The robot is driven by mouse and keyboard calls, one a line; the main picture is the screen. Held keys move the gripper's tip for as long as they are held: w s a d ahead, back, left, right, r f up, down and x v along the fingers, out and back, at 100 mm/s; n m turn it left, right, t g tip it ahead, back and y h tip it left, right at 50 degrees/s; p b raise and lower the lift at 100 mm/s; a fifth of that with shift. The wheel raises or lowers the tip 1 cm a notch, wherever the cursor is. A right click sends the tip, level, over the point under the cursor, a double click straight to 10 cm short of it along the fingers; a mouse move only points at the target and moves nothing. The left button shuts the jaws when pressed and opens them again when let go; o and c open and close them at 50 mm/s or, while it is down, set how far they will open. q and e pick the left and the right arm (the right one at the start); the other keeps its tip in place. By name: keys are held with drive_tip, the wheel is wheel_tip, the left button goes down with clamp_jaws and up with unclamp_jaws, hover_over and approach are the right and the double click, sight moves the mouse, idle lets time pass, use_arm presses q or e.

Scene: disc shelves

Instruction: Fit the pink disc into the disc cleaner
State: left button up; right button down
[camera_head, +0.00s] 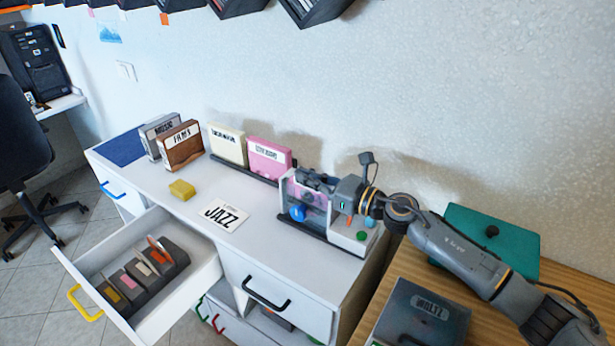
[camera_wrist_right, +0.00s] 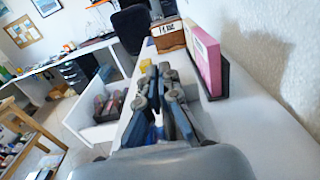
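The disc cleaner (camera_head: 361,238) stands at the right end of the white cabinet top, with clear walls, a white end with coloured buttons and a blue round part (camera_head: 297,212). My right gripper (camera_head: 308,180) is over the top of the cleaner, pointing left. In the wrist view its fingers (camera_wrist_right: 164,85) lie close together, with blue visible below them; I cannot tell whether they grip anything. A pinkish patch shows through the clear wall under the gripper; I cannot tell if it is the pink disc. My left gripper is not in view.
An open drawer (camera_head: 196,258) holds a dark rack (camera_head: 135,290) with several discs. Along the wall stand a pink case (camera_head: 269,157), a cream case (camera_head: 227,144) and a brown case (camera_head: 181,146). A yellow block (camera_head: 182,190) and a JAZZ card (camera_head: 223,214) lie in front.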

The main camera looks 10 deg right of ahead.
drive_tip(key=shift+f, duration=0.3)
drive_tip(key=c, duration=1.4)
unclamp_jaws()
drive_tip(key=shift+c, duration=0.2)
drive_tip(key=shift+d, duration=0.15)
drive_tip(key=shift+s+d, duration=0.15)
drive_tip(key=shift+s, duration=0.05)
drive_tip(key=v, duration=1.1)
drive_tip(key=shift+s+r, duration=0.2)
drive_tip(key=shift+r, duration=0.05)
